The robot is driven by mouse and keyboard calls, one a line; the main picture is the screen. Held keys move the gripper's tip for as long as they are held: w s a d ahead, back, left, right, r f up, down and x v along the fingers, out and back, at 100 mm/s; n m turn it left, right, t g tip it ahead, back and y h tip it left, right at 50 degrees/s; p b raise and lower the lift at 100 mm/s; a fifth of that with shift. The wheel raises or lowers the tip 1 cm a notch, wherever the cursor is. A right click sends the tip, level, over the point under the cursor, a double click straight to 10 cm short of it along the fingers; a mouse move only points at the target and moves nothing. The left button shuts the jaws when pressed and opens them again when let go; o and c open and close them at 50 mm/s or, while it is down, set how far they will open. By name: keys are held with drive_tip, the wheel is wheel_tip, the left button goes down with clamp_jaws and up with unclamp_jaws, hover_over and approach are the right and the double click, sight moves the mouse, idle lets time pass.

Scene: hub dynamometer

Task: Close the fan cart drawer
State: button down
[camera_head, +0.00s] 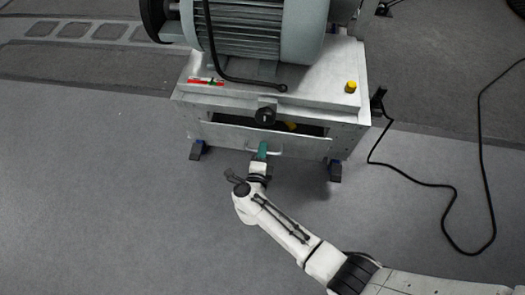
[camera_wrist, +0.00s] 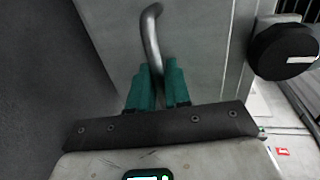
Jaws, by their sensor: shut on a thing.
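The fan cart (camera_head: 335,80) is a pale metal cabinet carrying a big grey-blue motor. Its drawer (camera_head: 222,134) is low in the front and stands partly open, with a dark gap above its front panel and something yellow inside. The drawer handle (camera_head: 277,152) is a thin metal bar, largely hidden by my gripper (camera_head: 262,149). In the wrist view, the green fingers of my gripper (camera_wrist: 158,88) are shut on the curved handle (camera_wrist: 151,32), against the drawer front (camera_wrist: 195,45).
A black round knob (camera_head: 265,116) sticks out above the drawer. A black cable (camera_head: 420,184) lies on the floor to the right. The cart stands on dark feet (camera_head: 335,172). The grey floor (camera_head: 110,190) at the left is clear.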

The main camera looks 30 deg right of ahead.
sight(265, 140)
idle(0.3)
drive_tip(key=x, duration=0.2)
drive_tip(key=r+x, duration=0.1)
drive_tip(key=x, duration=0.1)
drive_tip(key=shift+w+d+f+b, duration=0.1)
drive_tip(key=shift+w+b, duration=0.1)
drive_tip(key=shift+b, duration=0.2)
drive_tip(key=c, duration=1.3)
unclamp_jaws()
drive_tip(key=shift+d, duration=0.15)
drive_tip(key=p+v, duration=0.4)
drive_tip(key=v, duration=0.6)
drive_tip(key=shift+s+a+p, duration=0.25)
drive_tip(key=shift+s+p, duration=0.05)
drive_tip(key=shift+p, duration=0.05)
